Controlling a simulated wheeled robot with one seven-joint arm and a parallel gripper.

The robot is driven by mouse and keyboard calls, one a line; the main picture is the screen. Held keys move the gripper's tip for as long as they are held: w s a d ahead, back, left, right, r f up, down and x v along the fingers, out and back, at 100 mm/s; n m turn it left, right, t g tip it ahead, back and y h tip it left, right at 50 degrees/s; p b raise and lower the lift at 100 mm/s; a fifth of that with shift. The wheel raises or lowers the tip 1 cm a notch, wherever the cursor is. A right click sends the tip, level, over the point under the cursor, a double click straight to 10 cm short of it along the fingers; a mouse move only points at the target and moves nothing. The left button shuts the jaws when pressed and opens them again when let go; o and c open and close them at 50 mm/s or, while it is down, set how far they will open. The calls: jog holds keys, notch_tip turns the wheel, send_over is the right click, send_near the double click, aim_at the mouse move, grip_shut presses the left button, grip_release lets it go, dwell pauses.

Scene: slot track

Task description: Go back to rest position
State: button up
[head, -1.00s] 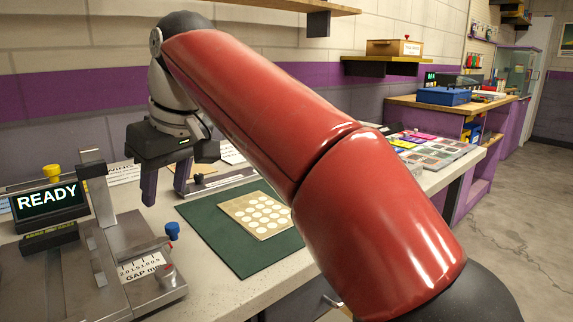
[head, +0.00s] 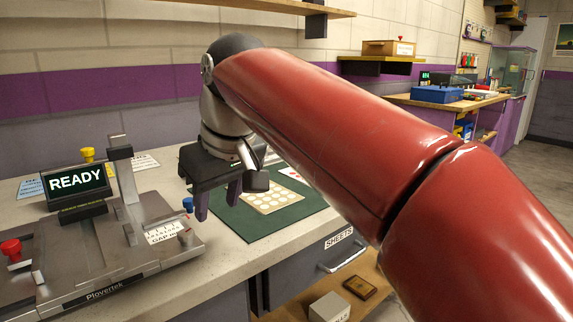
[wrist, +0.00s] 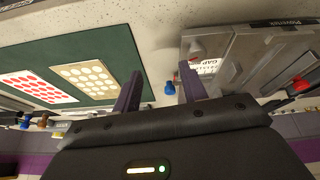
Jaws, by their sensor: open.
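My gripper (head: 217,203) hangs over the bench beside the slot-track machine (head: 100,262), above the left edge of the green mat. Its two purple fingers are apart with nothing between them; the wrist view also shows the open gripper (wrist: 158,92). My red arm reaches across the head view and hides part of the mat.
The green mat (head: 257,225) holds a tan sheet with white dots (head: 265,197); the wrist view also shows a sheet with red dots (wrist: 36,86). The machine has a READY screen (head: 76,180), a red knob (head: 11,249) and a blue knob (head: 188,204). A grey box (head: 329,307) sits on the lower shelf.

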jog(key=d+f+m, duration=0.1)
jog(key=d, duration=0.2)
jog(key=s+d+f+m, duration=0.1)
jog(key=d+f, duration=0.1)
jog(key=d, duration=0.1)
jog(key=s+d+f+m+h, duration=0.1)
jog(key=d, duration=0.2)
jog(key=shift+d+f+t, duration=0.2)
jog(key=shift+f+t, duration=0.05)
jog(key=shift+t, duration=0.15)
jog(key=s+d+f+m+h, duration=0.1)
jog(key=s+d+f+m, duration=0.2)
jog(key=s+d+f, duration=0.3)
jog(key=s+d+f+m+t+h, duration=0.1)
jog(key=s+d+f+m, duration=0.2)
jog(key=d+f, duration=0.7)
jog(key=s+f, duration=0.1)
jog(key=s, duration=0.1)
jog(key=shift+s+d+f, duration=0.15)
jog(key=shift+s+f, duration=0.2)
